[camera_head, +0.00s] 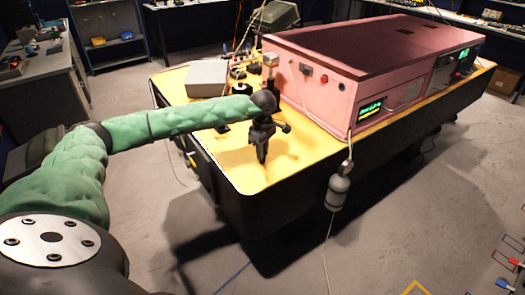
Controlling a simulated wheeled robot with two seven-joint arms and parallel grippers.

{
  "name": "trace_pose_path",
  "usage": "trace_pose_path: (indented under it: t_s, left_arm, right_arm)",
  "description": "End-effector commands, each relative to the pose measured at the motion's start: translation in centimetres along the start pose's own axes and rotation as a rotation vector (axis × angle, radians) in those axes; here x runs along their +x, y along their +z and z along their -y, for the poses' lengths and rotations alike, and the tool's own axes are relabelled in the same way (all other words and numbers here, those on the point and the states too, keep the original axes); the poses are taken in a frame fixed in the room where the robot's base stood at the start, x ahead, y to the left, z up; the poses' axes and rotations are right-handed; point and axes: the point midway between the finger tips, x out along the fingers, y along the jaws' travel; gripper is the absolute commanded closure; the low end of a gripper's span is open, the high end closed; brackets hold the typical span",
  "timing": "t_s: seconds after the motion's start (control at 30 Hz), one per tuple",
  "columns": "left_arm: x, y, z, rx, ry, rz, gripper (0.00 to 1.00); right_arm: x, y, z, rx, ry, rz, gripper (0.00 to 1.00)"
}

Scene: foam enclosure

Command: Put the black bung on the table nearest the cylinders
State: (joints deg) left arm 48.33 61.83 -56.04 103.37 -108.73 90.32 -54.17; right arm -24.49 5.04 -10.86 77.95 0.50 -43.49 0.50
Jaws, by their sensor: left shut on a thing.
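My left arm (170,124), in a green sleeve, reaches in from the left over the yellow tabletop (228,165). My left gripper (262,152) points down above the front part of this table, near the pink machine's left end. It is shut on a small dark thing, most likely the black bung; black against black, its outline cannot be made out. Whether it touches the tabletop is hard to tell. A grey cylinder (339,190) hangs or stands by the table's front side, below the pink machine. My right gripper is not in view.
A long pink machine (345,70) with lit displays fills the table's right part. A grey box (207,78) and small dark equipment (243,88) stand at the back left. The tabletop's front left corner is bare. A cluttered bench (40,85) stands at the far left.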

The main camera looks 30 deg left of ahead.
Motion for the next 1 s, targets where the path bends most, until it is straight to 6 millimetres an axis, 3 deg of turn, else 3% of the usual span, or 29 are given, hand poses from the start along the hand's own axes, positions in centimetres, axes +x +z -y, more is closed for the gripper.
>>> trace_pose_path:
  t_s: [0.5, 0.53, 0.63, 1.0]
  left_arm:
    - [0.93, 0.01, 0.00, 0.000, 0.000, 0.000, 1.00]
    - [0.84, 0.00, -0.01, 0.000, 0.000, 0.000, 0.75]
    - [0.82, 0.00, 0.00, 0.000, 0.000, 0.000, 0.55]
    - [0.82, 0.00, 0.00, 0.000, 0.000, 0.000, 0.53]
  right_arm:
    - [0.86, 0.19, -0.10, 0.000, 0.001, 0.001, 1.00]
    - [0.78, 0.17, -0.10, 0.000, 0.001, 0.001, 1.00]
    - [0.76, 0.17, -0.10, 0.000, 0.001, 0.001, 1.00]
    - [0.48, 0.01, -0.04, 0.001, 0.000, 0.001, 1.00]
